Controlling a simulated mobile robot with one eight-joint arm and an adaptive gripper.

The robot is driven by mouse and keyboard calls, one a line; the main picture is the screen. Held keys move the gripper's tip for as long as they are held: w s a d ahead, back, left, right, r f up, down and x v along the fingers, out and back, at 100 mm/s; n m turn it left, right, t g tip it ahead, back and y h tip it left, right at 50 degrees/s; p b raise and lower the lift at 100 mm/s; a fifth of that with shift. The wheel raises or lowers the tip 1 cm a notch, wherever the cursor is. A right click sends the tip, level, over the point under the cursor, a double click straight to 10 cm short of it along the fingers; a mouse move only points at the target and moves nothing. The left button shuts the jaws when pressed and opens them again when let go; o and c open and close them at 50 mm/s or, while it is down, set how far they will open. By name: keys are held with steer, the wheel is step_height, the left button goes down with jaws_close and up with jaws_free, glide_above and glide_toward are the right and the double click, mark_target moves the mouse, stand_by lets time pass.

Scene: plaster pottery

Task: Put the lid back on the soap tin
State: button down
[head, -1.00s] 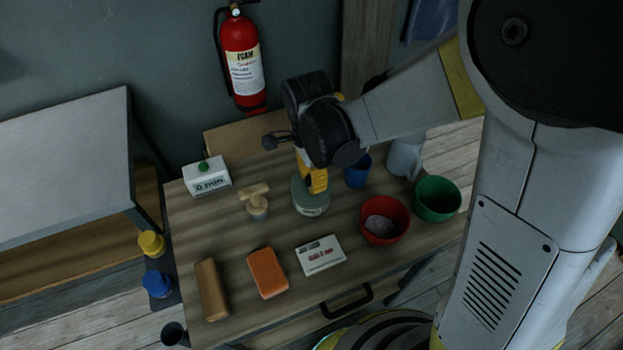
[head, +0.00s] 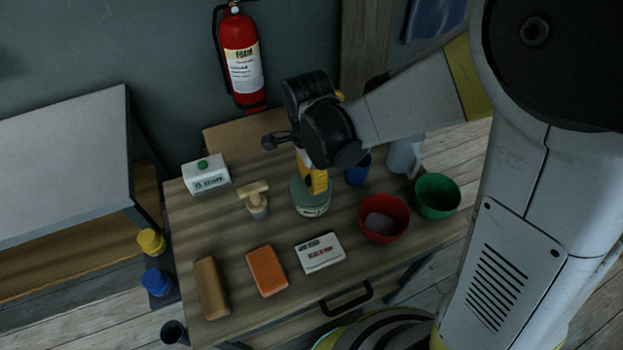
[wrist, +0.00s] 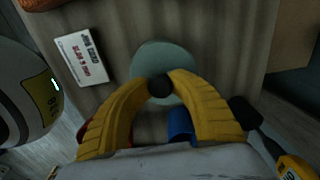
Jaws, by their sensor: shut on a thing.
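The soap tin (head: 312,210) is a round, pale green tin with a light label, standing near the middle of the wooden table. My gripper (head: 315,186) is directly above it, pointing down. In the wrist view my gripper (wrist: 160,84) is shut on the dark round knob of the lid (wrist: 160,57), a pale green disc. The lid is at the top of the tin, with no clear gap in the head view. The yellow fingers partly cover it, so I cannot tell if it is fully seated.
A blue cup (head: 358,172), red bowl (head: 383,232) and green bowl (head: 438,197) stand right of the tin. A wooden-handled tool (head: 254,197) stands close left. A white box (head: 320,253), orange sponge (head: 267,271) and brown block (head: 211,288) lie in front.

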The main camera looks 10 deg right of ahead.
stand_by(0.3)
steer(key=c, duration=0.5)
jaws_free()
steer(key=shift+r, duration=0.15)
steer(key=shift+r+p, duration=2.65)
steer(key=shift+r, duration=0.75)
steer(key=shift+c, duration=0.3)
jaws_close()
